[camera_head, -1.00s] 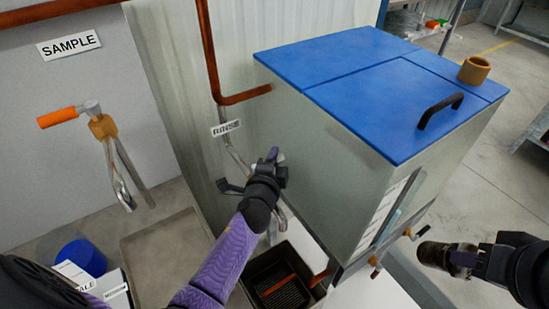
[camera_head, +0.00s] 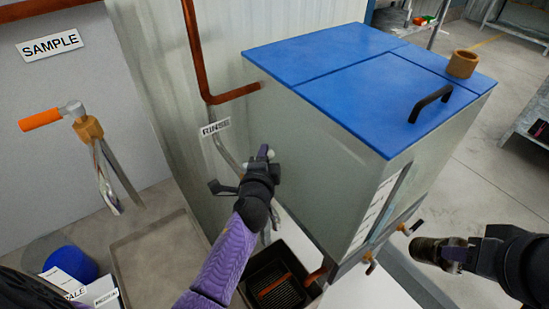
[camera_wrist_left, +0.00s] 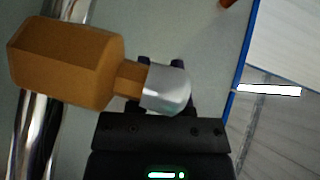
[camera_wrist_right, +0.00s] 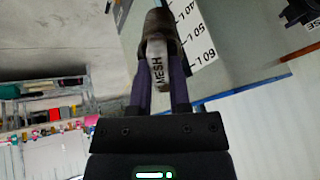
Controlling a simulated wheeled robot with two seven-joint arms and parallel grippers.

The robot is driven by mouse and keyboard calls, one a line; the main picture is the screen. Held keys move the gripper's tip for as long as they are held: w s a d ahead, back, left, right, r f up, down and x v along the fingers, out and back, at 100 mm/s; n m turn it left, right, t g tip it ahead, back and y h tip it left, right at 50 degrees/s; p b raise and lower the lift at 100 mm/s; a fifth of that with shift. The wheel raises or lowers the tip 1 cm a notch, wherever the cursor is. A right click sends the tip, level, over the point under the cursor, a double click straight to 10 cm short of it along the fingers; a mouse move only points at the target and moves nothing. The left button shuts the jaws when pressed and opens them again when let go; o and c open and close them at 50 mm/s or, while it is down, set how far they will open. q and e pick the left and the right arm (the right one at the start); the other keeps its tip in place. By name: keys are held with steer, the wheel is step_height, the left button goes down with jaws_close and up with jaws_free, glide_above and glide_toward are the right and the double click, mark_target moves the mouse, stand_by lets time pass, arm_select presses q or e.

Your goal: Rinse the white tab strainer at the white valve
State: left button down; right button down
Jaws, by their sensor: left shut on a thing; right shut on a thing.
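My left gripper (camera_head: 264,160) is shut at the valve beside the RINSE label, on the side of the blue-lidded tank. In the left wrist view the valve has a brass body (camera_wrist_left: 60,65) and a whitish rounded end (camera_wrist_left: 166,90) at the fingers, which it partly hides. My right gripper (camera_head: 455,252) is shut on the strainer (camera_head: 427,250), a dark brown cylinder, in the air right of the tank. In the right wrist view the strainer (camera_wrist_right: 158,22) has a white tab (camera_wrist_right: 157,72) reading MESH between the fingers.
A dark basin (camera_head: 250,290) with a grate lies below the rinse pipe. The tank (camera_head: 330,180) stands between my grippers, with small taps (camera_head: 410,228) low on its right side. A SAMPLE valve with orange handle (camera_head: 40,120) is at left.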

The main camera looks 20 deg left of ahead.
arm_select(q)
steer(key=n+y+b, duration=0.1)
steer(key=n+g+y+b, duration=0.1)
steer(key=shift+w+a+f+y, duration=0.15)
steer(key=shift+a+f+y, duration=0.15)
steer(key=shift+a+f, duration=0.1)
arm_select(e)
step_height(320, 180, down, 4)
steer(key=shift+f, duration=0.1)
steer(key=shift+f+b, duration=0.2)
steer(key=shift+b, duration=0.25)
arm_select(q)
steer(key=shift+a+r+n+g+y, duration=0.15)
steer(key=shift+r+n+g+y, duration=0.15)
steer(key=shift+r+y, duration=0.1)
arm_select(e)
steer(key=shift+r, duration=0.15)
arm_select(q)
steer(key=c, duration=0.5)
jaws_free()
